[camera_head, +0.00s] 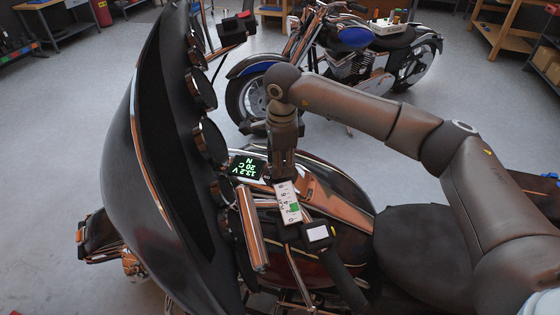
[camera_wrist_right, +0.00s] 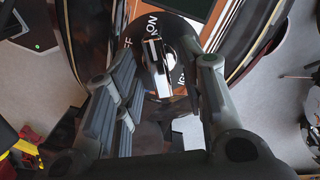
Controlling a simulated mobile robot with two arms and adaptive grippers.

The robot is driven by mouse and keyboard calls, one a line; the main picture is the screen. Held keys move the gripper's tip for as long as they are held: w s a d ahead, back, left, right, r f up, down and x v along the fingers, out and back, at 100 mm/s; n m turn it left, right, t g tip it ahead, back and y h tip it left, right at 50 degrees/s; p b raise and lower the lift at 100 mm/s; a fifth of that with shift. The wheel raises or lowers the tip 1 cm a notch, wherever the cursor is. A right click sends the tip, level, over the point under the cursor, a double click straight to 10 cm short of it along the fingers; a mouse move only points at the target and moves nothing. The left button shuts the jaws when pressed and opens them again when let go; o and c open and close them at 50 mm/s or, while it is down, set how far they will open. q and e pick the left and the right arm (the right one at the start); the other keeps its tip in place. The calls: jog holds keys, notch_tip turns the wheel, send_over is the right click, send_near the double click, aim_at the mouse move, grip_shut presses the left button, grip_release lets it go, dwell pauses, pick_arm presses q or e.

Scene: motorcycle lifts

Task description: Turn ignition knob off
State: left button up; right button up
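The ignition knob (camera_wrist_right: 157,67) is a narrow silver and black lever on a round black plate (camera_wrist_right: 178,38) with white lettering, in the right wrist view. Its upper end lies close to the word ON; part of OFF shows at the left. My right gripper (camera_wrist_right: 165,78) is open, with one finger on each side of the knob and visible gaps between. In the head view my right gripper (camera_head: 284,168) points down at the motorcycle's tank (camera_head: 335,190) and hides the knob. My left gripper is not in view.
A lit green display (camera_head: 248,168) sits beside the gripper. A chrome handlebar grip (camera_head: 252,228) and a white labelled box (camera_head: 287,203) are close in front of it. The large dark fairing (camera_head: 155,130) stands at the left. A second motorcycle (camera_head: 345,60) is behind.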

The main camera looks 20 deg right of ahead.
jog(key=shift+f, duration=0.65)
grip_shut()
